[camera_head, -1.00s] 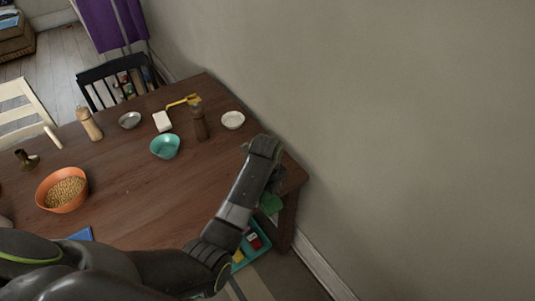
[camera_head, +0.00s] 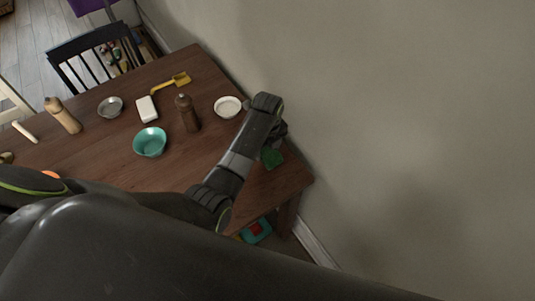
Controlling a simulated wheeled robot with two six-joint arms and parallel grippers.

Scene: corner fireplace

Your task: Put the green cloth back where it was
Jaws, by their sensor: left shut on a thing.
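The green cloth (camera_head: 271,158) shows as a small patch at the right end of the brown wooden table (camera_head: 180,165), just below my left gripper (camera_head: 277,135). My left gripper is shut on the cloth, and the arm link hides most of the fingers. The cloth appears to be over the tabletop near its right edge; I cannot tell whether it touches the wood. My right gripper is not in view.
Near the arm stand a white dish (camera_head: 228,106), a brown pepper mill (camera_head: 187,113) and a teal bowl (camera_head: 150,142). A white block (camera_head: 147,109), yellow scoop (camera_head: 180,79) and metal bowl (camera_head: 111,106) lie farther left. A teal tray (camera_head: 258,231) is below the table's edge. The wall is close at right.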

